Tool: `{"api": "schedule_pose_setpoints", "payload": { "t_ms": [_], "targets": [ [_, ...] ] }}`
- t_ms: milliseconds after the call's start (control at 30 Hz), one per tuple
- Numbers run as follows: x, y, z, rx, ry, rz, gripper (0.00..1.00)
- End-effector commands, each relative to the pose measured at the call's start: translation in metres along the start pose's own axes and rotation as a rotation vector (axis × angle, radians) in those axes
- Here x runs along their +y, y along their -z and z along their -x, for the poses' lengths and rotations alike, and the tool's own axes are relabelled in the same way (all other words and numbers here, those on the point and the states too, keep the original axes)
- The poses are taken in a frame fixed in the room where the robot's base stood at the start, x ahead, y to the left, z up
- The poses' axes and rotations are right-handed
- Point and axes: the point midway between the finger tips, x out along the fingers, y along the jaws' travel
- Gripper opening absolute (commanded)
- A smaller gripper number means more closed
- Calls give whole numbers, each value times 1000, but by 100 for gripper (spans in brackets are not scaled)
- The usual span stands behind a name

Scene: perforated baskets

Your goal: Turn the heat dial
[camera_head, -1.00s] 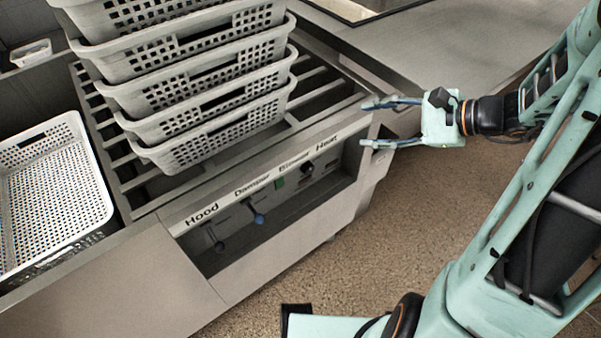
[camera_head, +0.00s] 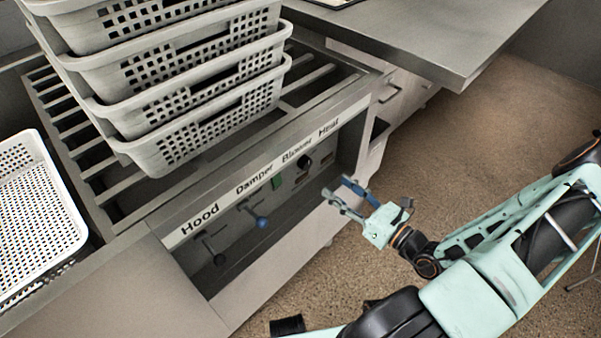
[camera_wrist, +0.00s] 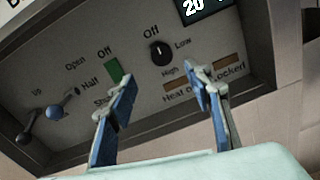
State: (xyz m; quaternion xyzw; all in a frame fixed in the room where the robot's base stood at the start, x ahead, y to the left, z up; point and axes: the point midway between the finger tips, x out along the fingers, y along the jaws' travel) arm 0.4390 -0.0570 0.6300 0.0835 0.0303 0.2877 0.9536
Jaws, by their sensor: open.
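The heat dial, a round black knob (camera_wrist: 161,53), sits on the recessed control panel between the Off, Low and High marks in the wrist view. In the head view the dark knob (camera_head: 304,161) is below the Blower and Heat labels. My gripper (camera_head: 335,188) is open and empty, in front of the panel to the lower right of the knob. In the wrist view its two blue-padded fingers (camera_wrist: 165,92) are apart, and the knob shows beyond and between them. The fingers appear not to touch the knob.
A green switch (camera_wrist: 115,70), a blue-knobbed damper lever (camera_head: 262,222) and a dark hood lever (camera_head: 219,259) are left of the dial. Stacked perforated baskets (camera_head: 200,128) stand on the slatted top above. A counter (camera_head: 440,45) juts out at the upper right. Open floor lies right.

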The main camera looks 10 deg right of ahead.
Motion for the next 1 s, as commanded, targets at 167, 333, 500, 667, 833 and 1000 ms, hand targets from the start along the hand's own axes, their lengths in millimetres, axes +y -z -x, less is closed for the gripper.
{"api": "schedule_pose_setpoints", "payload": {
  "t_ms": [167, 333, 500, 667, 833, 1000],
  "targets": [
    [-2, 3, -6, -16, 17, -21, 46],
    [-2, 4, -33, -15, 14, -20, 46],
    [-2, 4, -66, -14, 13, -18, 46],
    [-3, 3, -91, -13, 14, -19, 46],
    [-4, 2, -105, -13, 17, -19, 46],
    [-4, 2, -108, -12, 17, -19, 46]
  ]
}}
